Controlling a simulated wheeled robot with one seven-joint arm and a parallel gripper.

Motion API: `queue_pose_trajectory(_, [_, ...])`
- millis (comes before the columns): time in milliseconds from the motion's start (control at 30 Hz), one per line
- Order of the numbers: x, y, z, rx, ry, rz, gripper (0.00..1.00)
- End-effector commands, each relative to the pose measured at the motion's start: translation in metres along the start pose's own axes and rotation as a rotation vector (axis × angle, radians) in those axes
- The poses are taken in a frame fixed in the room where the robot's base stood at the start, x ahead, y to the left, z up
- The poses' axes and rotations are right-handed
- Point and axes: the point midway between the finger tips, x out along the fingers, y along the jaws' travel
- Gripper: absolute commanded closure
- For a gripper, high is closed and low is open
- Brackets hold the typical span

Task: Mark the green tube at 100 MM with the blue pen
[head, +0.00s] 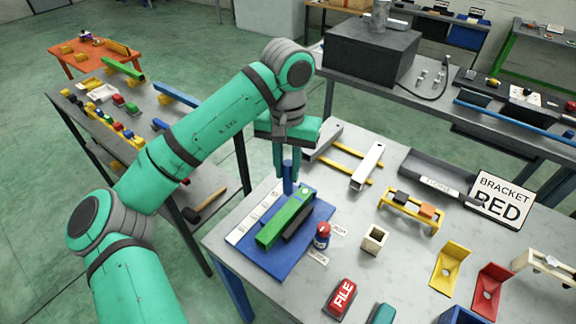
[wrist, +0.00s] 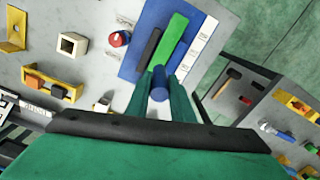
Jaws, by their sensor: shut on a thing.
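My gripper (head: 287,165) is shut on the blue pen (head: 287,183) and holds it upright, point end down, by the far end of the green tube (head: 284,222). The pen also shows end-on between my fingers in the wrist view (wrist: 159,82). The green tube lies on a blue board (head: 270,262), against a dark bar (head: 299,222); in the wrist view the tube (wrist: 174,35) runs away from the pen. I cannot tell whether the pen touches the tube. A white marked strip (head: 241,233) runs along the board's left edge; its numbers are too small to read.
A wooden square holder (head: 375,239), a red FILE block (head: 341,298) and a yellow rack (head: 411,208) stand further right. Metal channels (head: 367,166) lie behind. Bare tabletop separates them.

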Motion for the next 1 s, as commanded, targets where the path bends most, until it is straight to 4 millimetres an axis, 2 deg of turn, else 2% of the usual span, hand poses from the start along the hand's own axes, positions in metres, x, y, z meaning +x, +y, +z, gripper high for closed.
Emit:
queue_pose_trajectory(600, [0.048,0.001,0.0,0.002,-0.001,0.002,1.0])
queue_pose_trajectory(1000, [0.055,0.001,-0.001,0.002,0.0,0.001,1.0])
